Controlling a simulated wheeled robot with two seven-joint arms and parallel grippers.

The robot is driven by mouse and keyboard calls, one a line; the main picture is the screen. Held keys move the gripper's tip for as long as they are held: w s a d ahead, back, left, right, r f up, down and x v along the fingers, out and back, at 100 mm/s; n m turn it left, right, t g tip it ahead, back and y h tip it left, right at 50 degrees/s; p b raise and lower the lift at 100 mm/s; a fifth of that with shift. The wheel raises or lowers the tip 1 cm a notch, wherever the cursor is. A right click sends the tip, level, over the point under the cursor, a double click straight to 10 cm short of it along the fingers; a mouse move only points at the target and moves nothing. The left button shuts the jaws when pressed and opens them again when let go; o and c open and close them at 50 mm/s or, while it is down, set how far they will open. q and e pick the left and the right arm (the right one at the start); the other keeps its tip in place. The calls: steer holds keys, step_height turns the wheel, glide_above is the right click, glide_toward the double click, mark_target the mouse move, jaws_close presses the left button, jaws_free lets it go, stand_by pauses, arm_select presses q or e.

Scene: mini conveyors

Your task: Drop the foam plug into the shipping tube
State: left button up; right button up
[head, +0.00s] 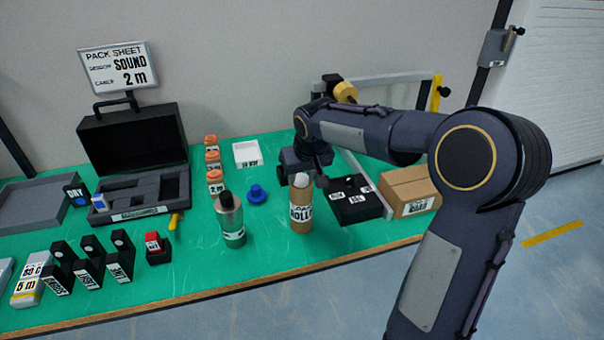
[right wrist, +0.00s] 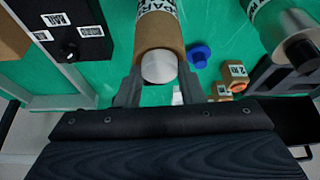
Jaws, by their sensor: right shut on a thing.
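The shipping tube (head: 302,212) is a brown cardboard cylinder with a white label, standing upright on the green table in the head view. The right wrist view shows its brown wall (right wrist: 158,38) beyond the fingers. The foam plug (head: 301,180) is white and sits at the tube's top end; it also shows in the right wrist view (right wrist: 159,68). My right gripper (right wrist: 160,88) is shut on the foam plug, with one finger on each side. How deep the plug sits in the tube is hidden. My left gripper is not in view.
A grey-green bottle (head: 230,220) and a blue knobbed piece (head: 257,194) stand left of the tube. A black box (head: 354,208) and a cardboard carton (head: 408,187) are close on the right. An open black case (head: 135,150) stands at the left back.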

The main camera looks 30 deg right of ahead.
steer(key=shift+f, duration=0.2)
steer(key=o, duration=0.9)
steer(key=shift+s, duration=0.1)
steer(key=shift+o, duration=0.7)
steer(key=v, duration=0.8)
steer(key=shift+r, duration=0.15)
steer(key=s+a+f+y, duration=0.1)
steer(key=s+a+f, duration=0.1)
steer(key=s, duration=0.6)
steer(key=s+a+f+y, duration=0.2)
steer(key=s+a, duration=0.3)
steer(key=s, duration=0.3)
steer(key=s+a+f+t+y, duration=0.1)
steer(key=s+a+f, duration=0.2)
steer(key=s, duration=0.6)
steer(key=shift+a+f+y, duration=0.3)
steer(key=shift+a+f, duration=0.05)
steer(key=shift+a, duration=0.1)
